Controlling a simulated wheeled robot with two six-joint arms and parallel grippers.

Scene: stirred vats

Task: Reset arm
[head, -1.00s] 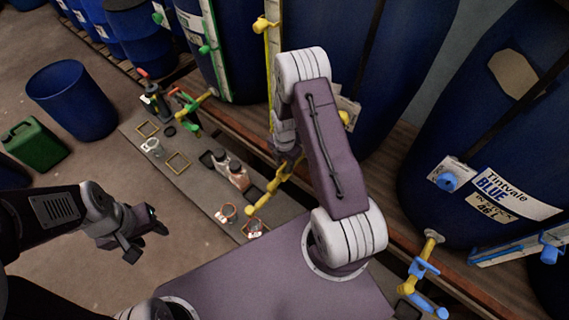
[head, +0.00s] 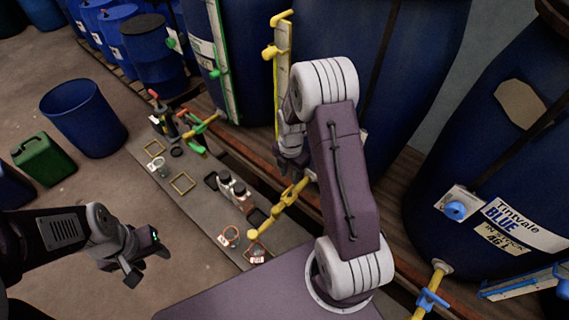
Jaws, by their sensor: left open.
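My left gripper (head: 135,266) hangs over the floor at the lower left, open and empty, clear of the bench. My right arm rises from the lower right. Its gripper (head: 291,160) is up beside the middle vat, near the yellow tap (head: 283,203); its fingers are small and partly hidden by the arm, so I cannot tell their opening or whether they touch anything.
A low grey bench (head: 190,200) holds small cups, square frames and bottles. Several blue vats stand behind it, one labelled Tintvale BLUE (head: 517,226) at right. An open blue barrel (head: 84,119) and a green canister (head: 43,160) stand on the floor.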

